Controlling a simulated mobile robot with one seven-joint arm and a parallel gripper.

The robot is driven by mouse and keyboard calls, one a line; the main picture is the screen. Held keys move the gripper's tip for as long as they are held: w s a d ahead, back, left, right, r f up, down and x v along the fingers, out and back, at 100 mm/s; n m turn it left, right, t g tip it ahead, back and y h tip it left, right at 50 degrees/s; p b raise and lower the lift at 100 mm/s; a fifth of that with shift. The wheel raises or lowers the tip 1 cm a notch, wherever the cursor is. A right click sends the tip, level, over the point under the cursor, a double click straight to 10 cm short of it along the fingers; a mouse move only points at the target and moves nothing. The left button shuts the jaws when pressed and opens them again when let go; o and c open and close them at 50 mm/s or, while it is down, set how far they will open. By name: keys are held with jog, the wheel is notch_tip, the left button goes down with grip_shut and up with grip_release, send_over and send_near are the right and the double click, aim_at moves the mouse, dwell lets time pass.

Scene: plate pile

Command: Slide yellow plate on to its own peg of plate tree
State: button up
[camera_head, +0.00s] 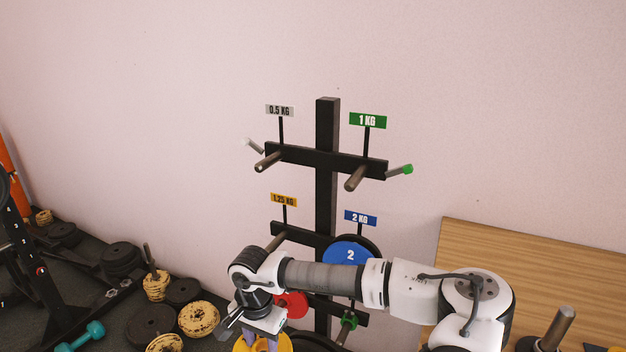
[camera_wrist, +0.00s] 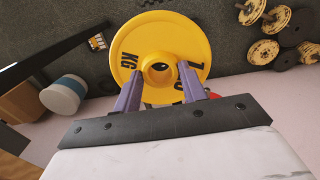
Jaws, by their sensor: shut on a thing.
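The yellow plate (camera_wrist: 160,40) is held by my gripper (camera_wrist: 160,82), whose two purple fingers are shut on its raised centre hub in the wrist view. In the head view the yellow plate (camera_head: 283,342) shows only partly at the bottom edge, below my gripper (camera_head: 261,343). The black plate tree (camera_head: 327,125) stands against the wall. The held plate is below and left of that peg.
A blue plate (camera_head: 349,254) hangs under the 2 KG sign (camera_head: 360,218). A red plate (camera_head: 293,304) is lower, behind my arm. The upper pegs are bare. Loose plates (camera_head: 199,319) and a teal dumbbell (camera_head: 80,338) lie on the floor at left. A wooden board (camera_head: 540,262) is at right.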

jog(key=w+d+f, duration=0.2)
jog(key=d+f, duration=0.3)
jog(key=f, duration=0.2)
jog(key=w+d+f+n, duration=0.1)
jog(key=w+d+f, duration=0.1)
jog(key=d+f, duration=0.4)
jog(key=shift+w+f, duration=0.4)
jog(key=shift+f, duration=0.05)
